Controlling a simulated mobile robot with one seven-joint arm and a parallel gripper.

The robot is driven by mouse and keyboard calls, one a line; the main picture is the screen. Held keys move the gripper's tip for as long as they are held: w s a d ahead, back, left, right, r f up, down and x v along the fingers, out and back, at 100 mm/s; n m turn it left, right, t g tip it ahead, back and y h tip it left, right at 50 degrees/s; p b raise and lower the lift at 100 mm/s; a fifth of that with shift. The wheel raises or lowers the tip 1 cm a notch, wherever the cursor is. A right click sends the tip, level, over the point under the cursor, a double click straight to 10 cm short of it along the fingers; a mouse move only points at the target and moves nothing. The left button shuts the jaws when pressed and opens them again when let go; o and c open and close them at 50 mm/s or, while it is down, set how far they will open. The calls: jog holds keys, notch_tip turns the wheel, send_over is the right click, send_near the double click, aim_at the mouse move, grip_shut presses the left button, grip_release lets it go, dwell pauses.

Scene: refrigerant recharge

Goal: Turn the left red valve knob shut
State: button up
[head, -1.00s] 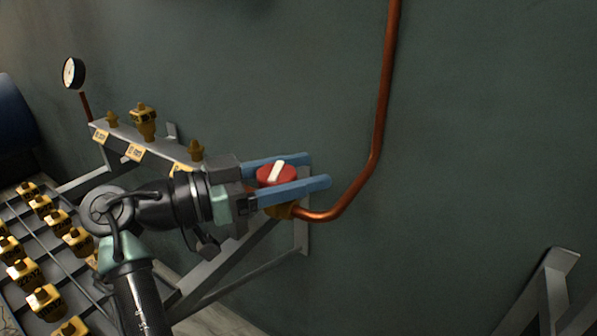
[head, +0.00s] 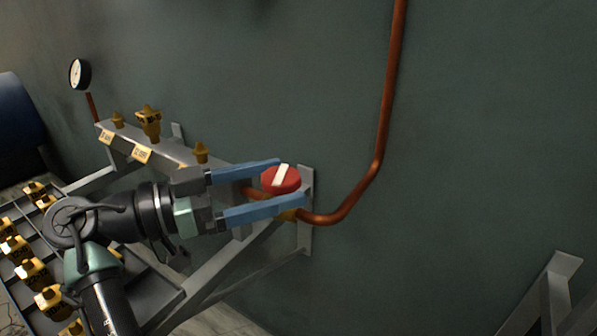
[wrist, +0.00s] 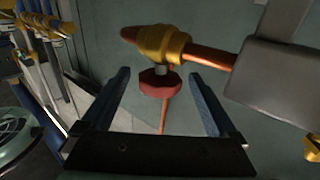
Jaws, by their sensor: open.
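The red valve knob (head: 281,180) has a white bar across its top and sits on a brass valve body on the copper pipe. The bar points up and slightly right in the head view. My gripper (head: 292,181) is open, with one blue finger on the far side and one on the near side, the knob at the level of the fingertips. In the wrist view the knob (wrist: 160,82) hangs below the brass valve body (wrist: 163,44), between the open fingers (wrist: 164,80) with clear gaps on both sides. No finger is seen touching it.
The copper pipe (head: 379,120) bends from the valve up the green wall at right.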

jog(key=v, duration=0.8)
jog(key=shift+a+p, duration=0.2)
jog(key=shift+p, duration=0.25)
